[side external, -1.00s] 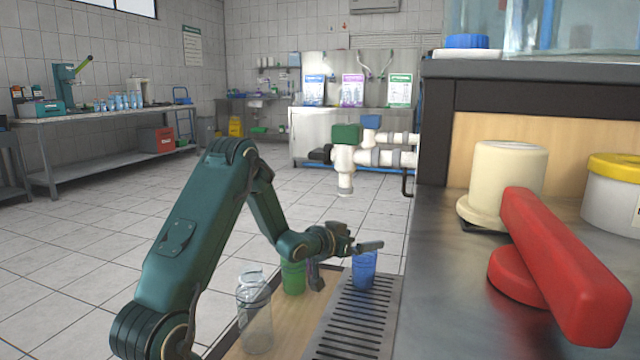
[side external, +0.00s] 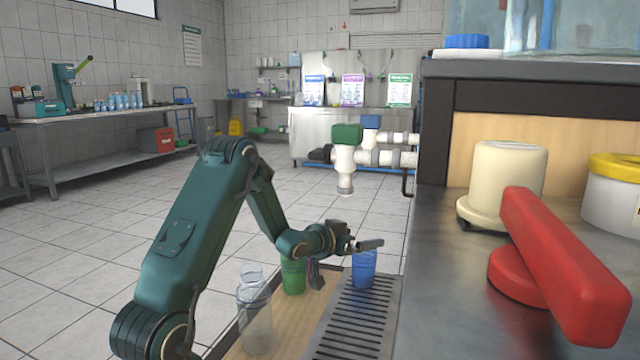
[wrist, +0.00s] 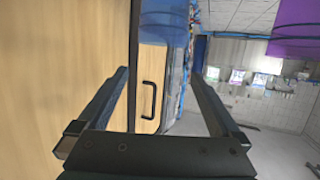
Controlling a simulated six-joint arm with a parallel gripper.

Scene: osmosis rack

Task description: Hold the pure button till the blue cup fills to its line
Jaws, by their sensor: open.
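The blue cup (side external: 363,270) stands upright on the slotted drip grate in the side view. My gripper (side external: 370,244) is just above the cup's rim, pointing right toward the counter; I cannot tell whether it touches the rim. In the wrist view my gripper (wrist: 158,72) has its two fingers wide apart with nothing held between them. A translucent blue cylinder (wrist: 165,22) shows at the top beyond the fingers; I cannot tell what it is. The cup's line and water level are too small to see. I cannot pick out the pure button in either view.
A green cup (side external: 293,277) and a clear bottle (side external: 255,315) stand on the wooden board left of the drip grate (side external: 350,330). A large red lever (side external: 560,265) lies on the counter at right. A purple cylinder (wrist: 292,25) shows upper right in the wrist view.

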